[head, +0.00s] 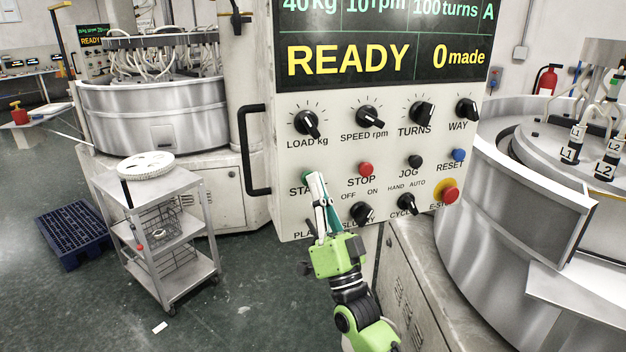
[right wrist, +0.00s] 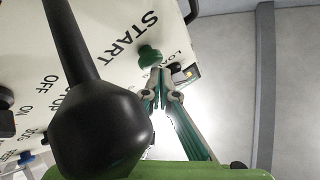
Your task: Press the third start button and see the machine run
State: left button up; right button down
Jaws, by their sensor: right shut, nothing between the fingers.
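The control panel (head: 290,150) fills the middle of the head view; its screen (head: 385,58) reads READY and 0 made. The green start button (head: 307,177) is at the panel's lower left, partly hidden by my right gripper (head: 317,180). The right wrist view shows the same start button (right wrist: 149,55) beside the word START. My right gripper (right wrist: 162,74) is shut and empty, its tips very close to the button; I cannot tell whether they touch. My left gripper is out of view.
A red stop button (head: 366,169), a blue reset button (head: 459,155) and a red-and-yellow emergency stop (head: 447,195) are on the panel. A steel cart (head: 190,232) and blue pallet (head: 72,232) stand left. Round machines (head: 160,112) flank the panel. Floor between cart and panel is clear.

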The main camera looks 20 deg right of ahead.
jog(key=shift+w+a+f, duration=0.1)
jog(key=shift+f, duration=0.1)
jog(key=shift+a+f, duration=0.1)
jog(key=shift+f, duration=0.45)
jog(key=shift+a, duration=0.1)
jog(key=shift+s+r+p, duration=0.1)
jog(key=shift+s+p, duration=0.85)
jog(key=shift+s, duration=1.7)
jog(key=shift+w, duration=0.1)
